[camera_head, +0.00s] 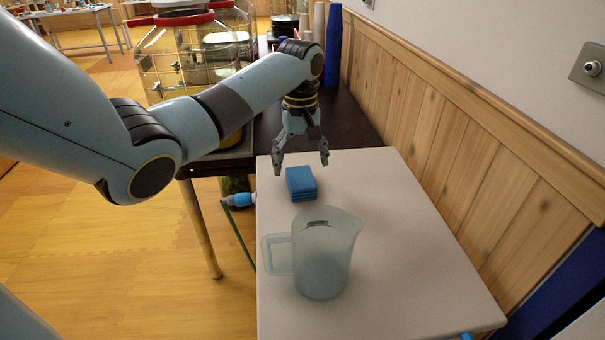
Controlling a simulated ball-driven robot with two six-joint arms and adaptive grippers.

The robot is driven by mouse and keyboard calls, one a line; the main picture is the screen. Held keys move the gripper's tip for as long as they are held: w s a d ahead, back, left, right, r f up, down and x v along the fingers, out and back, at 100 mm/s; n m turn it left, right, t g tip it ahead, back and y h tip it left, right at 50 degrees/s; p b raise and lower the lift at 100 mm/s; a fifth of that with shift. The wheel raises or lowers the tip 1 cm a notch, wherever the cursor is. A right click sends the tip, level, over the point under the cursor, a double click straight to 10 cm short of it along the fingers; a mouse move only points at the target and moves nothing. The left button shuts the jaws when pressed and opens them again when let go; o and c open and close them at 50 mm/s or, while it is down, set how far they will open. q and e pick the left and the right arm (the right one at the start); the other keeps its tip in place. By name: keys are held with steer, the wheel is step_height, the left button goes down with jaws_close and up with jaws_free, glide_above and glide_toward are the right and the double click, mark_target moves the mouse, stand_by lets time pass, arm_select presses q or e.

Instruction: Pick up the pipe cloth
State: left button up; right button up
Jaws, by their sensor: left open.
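A folded blue cloth (301,184) lies as a small stack on the pale tabletop (395,230), near its far left edge. It is the only cloth I can make out. My left gripper (301,167) is open and points down just above and behind the cloth, with its fingers spread apart. Nothing is between the fingers, and the gap between fingertips and cloth is hard to judge.
A translucent measuring jug (322,265) stands in front of the cloth, its handle to the left. A blue hose fitting (238,200) is at the table's left edge. Jars with red lids (184,20) stand behind. A wood-panelled wall (450,130) bounds the right. The tabletop's right side is clear.

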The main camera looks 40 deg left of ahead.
mark_target(301, 178)
arm_select(q)
step_height(301, 178, down, 5)
steer(key=shift+d+r, duration=0.1)
steer(key=shift+f, duration=0.25)
steer(key=shift+c, duration=1.6)
steer(key=c, duration=0.9)
steer(key=shift+c, duration=0.2)
arm_select(e)
steer(key=w, duration=0.2)
steer(key=shift+w+f, duration=0.2)
steer(key=shift+w, duration=0.2)
